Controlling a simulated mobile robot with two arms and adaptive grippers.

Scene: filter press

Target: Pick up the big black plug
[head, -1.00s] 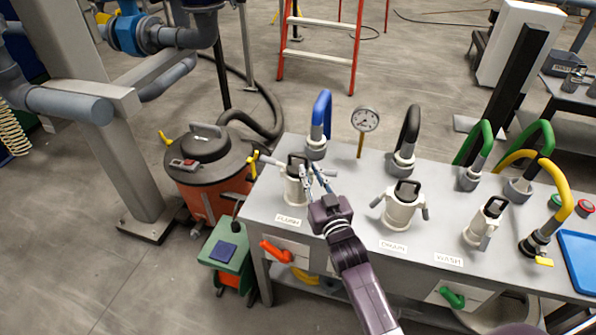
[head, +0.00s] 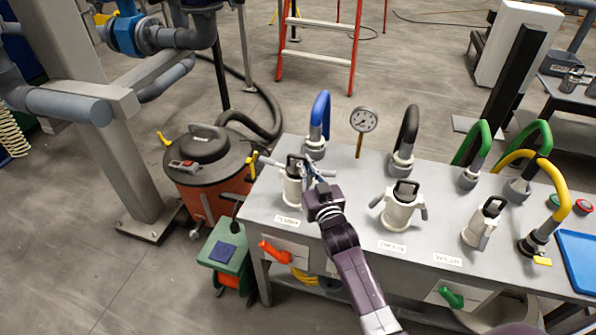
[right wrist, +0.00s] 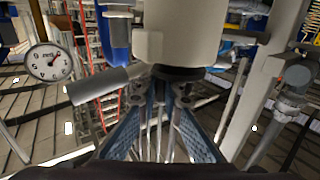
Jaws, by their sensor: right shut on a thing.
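A black plug with a loop handle (head: 296,162) sits in the top of the left cream coupling (head: 291,192), upright on the grey bench. My right gripper (head: 312,172) reaches it from the front right and is shut on the plug. In the right wrist view the fingers (right wrist: 180,92) close around the dark plug part (right wrist: 178,73) against the cream body (right wrist: 185,35). The fingers hide part of the handle. The plug is still at the coupling. My left gripper is not in view.
Two more cream couplings with black handles stand on the bench, one in the middle (head: 398,208) and one at right (head: 484,222). A blue hose (head: 320,115), a gauge (head: 363,120) and a black hose (head: 408,130) rise behind. An orange-and-black vacuum (head: 205,170) stands left.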

